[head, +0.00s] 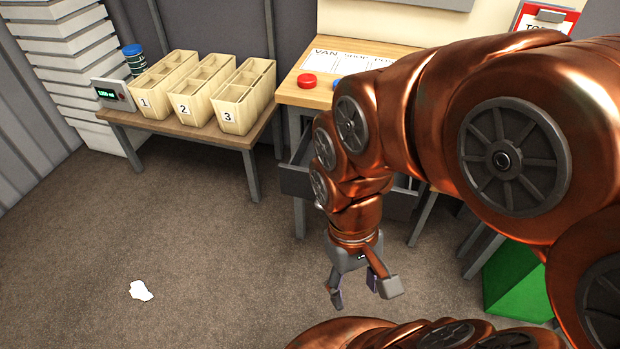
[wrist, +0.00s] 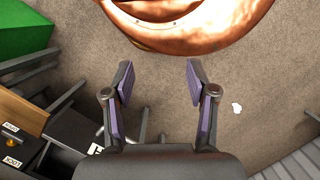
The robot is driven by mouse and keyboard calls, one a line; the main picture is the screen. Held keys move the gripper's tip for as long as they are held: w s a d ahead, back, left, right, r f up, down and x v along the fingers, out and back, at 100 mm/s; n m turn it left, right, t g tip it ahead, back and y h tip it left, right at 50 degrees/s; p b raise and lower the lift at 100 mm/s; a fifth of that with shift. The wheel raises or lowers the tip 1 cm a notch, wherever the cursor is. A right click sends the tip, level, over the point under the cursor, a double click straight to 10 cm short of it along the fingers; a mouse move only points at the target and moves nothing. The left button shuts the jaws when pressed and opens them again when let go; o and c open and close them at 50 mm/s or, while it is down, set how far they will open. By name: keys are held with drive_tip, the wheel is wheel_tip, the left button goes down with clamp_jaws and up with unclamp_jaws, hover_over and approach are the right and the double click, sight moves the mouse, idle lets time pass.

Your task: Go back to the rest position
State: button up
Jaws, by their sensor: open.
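My gripper (head: 362,291) hangs at the end of my copper arm, above the carpeted floor and in front of the tables. In the wrist view my gripper (wrist: 157,95) has its two purple-padded fingers spread apart with nothing between them. Only carpet and a copper part of my own body show past the fingertips.
Wooden bins (head: 164,76) marked 1, 2 and 3 stand on a low table (head: 190,131) at the left. An open drawer (head: 294,181) juts out under the wooden desk (head: 303,97). A green box (head: 515,281) stands at right. White scrap (head: 141,291) lies on otherwise clear carpet.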

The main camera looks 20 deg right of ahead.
wheel_tip(320, 180, up, 17)
drive_tip(key=w+t+p, duration=0.1)
drive_tip(key=p, duration=1.4)
drive_tip(key=shift+f, duration=0.2)
drive_tip(key=shift+w, duration=0.1)
